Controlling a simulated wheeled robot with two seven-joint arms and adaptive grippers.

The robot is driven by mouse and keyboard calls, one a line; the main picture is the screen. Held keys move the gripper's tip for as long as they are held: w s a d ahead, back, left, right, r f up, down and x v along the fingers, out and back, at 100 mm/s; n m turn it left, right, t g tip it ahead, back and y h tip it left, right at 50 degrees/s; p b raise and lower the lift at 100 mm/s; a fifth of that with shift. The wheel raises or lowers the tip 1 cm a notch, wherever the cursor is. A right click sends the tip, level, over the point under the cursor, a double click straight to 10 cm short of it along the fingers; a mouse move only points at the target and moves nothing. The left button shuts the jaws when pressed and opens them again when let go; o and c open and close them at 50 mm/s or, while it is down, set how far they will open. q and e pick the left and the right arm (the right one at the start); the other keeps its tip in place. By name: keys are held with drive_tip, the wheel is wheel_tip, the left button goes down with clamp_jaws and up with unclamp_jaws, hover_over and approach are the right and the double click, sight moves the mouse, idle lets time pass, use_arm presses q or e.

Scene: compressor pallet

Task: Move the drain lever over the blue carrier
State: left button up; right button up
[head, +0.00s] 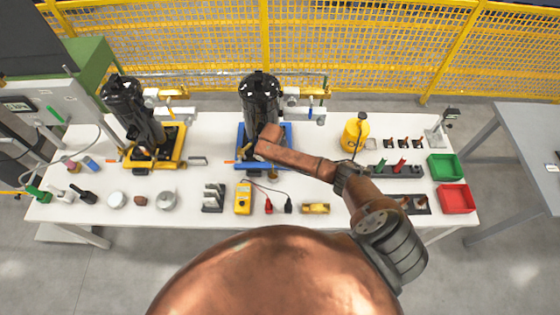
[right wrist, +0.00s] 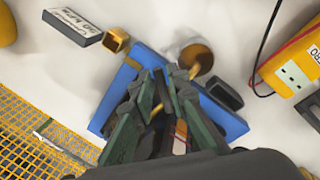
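The blue carrier (head: 240,134) stands mid-table with a black cylindrical compressor (head: 260,95) upright on it. A small yellow lever (head: 247,148), which looks like the drain lever, shows at the compressor's foot, beside my right gripper (head: 262,146). In the right wrist view the blue carrier (right wrist: 228,122) lies under the gripper's dark green fingers (right wrist: 172,82). My left gripper is in neither view.
A yellow carrier (head: 172,158) with a second black compressor (head: 130,108) stands to the left. A yellow multimeter (head: 243,197) and a small cup (head: 272,173) are in front. A yellow bottle (head: 354,134), green bin (head: 445,166) and red bin (head: 456,198) are right. Yellow mesh fencing (head: 200,45) stands behind.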

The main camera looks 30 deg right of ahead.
drive_tip(key=shift+o, duration=1.2)
wheel_tip(320, 180, up, 12)
drive_tip(key=a, duration=0.2)
drive_tip(key=shift+s, duration=0.35)
drive_tip(key=shift+a+f, duration=0.1)
drive_tip(key=shift+f, duration=0.05)
